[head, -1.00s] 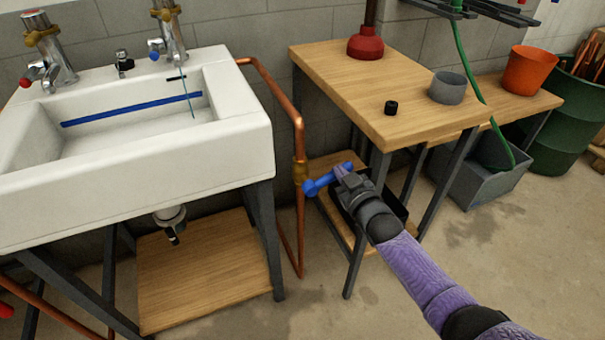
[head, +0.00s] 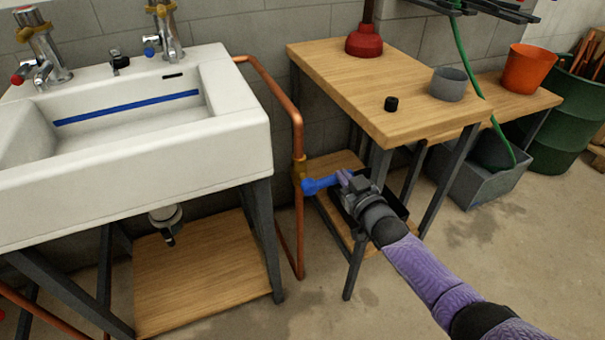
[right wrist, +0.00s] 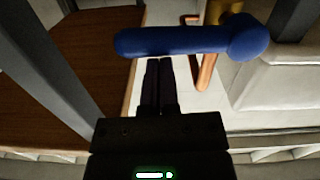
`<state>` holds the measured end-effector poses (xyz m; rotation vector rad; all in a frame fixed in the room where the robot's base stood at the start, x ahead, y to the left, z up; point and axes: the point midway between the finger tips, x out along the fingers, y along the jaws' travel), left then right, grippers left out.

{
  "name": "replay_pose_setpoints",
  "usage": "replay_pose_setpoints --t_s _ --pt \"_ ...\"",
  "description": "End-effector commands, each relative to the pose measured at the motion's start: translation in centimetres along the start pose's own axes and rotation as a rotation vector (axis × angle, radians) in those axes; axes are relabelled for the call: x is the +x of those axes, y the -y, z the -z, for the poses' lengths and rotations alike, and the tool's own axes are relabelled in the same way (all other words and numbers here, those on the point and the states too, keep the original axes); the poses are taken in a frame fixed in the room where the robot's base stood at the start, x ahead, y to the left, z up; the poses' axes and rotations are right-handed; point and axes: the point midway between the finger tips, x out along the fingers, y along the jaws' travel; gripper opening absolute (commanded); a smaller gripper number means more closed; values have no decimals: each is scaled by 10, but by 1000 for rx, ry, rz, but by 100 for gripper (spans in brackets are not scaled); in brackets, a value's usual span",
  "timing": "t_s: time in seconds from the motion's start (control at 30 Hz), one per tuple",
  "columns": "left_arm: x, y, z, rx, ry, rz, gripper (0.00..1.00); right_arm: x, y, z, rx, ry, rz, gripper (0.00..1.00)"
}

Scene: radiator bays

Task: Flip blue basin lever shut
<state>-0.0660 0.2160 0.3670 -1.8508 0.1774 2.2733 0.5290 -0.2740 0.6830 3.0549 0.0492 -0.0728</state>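The blue basin lever (head: 321,184) sits on a brass valve (head: 299,170) on the copper pipe beside the basin (head: 230,150). It points right and lies nearly level in the head view. My right gripper (head: 345,181) is at the lever's free end. In the right wrist view the lever (right wrist: 180,42) crosses just beyond my fingertips (right wrist: 158,64), which are together with nothing seen between them. Whether they touch the lever is unclear. The blue-marked tap (head: 164,35) shows no stream. My left gripper is out of view.
A wooden bench (head: 400,85) stands right of the pipe, holding a red plunger (head: 363,42), a black cap (head: 391,104) and a grey cup (head: 449,84). Its legs and lower shelf are close to my right gripper. Open floor (head: 480,240) lies at the right front.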

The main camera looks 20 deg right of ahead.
Motion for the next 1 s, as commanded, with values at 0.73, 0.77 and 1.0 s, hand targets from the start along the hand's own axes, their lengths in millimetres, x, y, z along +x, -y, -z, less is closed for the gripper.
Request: replay_pose_setpoints --t_s 0.73,0.77,1.0 --pt "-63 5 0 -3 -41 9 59 -40 -1 48 1 0 -1 0" --pt "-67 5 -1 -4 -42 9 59 -47 -1 48 1 0 0 0" --pt "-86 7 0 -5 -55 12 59 -92 -1 42 1 2 0 0"
